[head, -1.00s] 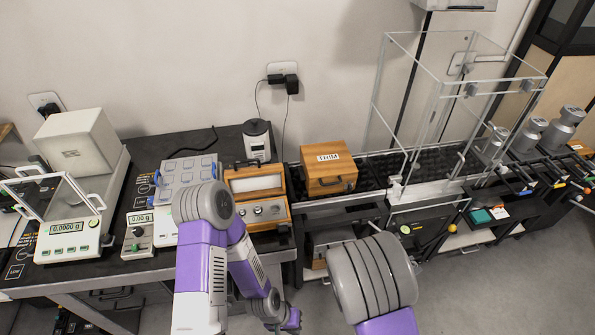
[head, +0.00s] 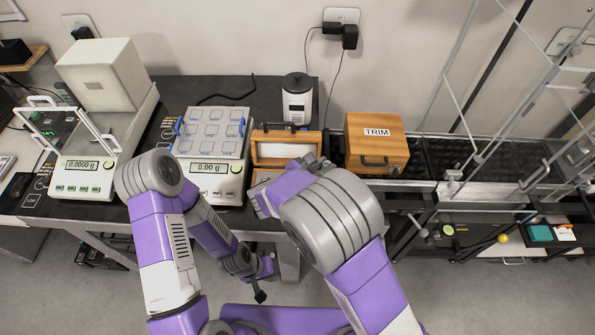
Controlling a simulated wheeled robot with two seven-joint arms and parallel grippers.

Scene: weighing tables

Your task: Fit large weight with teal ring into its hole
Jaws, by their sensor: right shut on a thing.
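The wooden weight case (head: 287,136) stands open on the dark table, with a pale panel inside its raised lid. My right arm covers most of its front part, so its holes and any weights in them are hidden. My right gripper (head: 308,164) is at the case, mostly hidden behind its own wrist. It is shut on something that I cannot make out. I cannot see a teal ring. My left gripper (head: 259,294) hangs low in front of the table, away from the case. I cannot tell whether its fingers are open or shut.
A scale with a tray of square pads (head: 213,133) stands left of the case. A glass-doored balance (head: 82,165) is further left. The TRIM box (head: 376,146) is close on the right. A grey canister (head: 297,100) stands behind the case.

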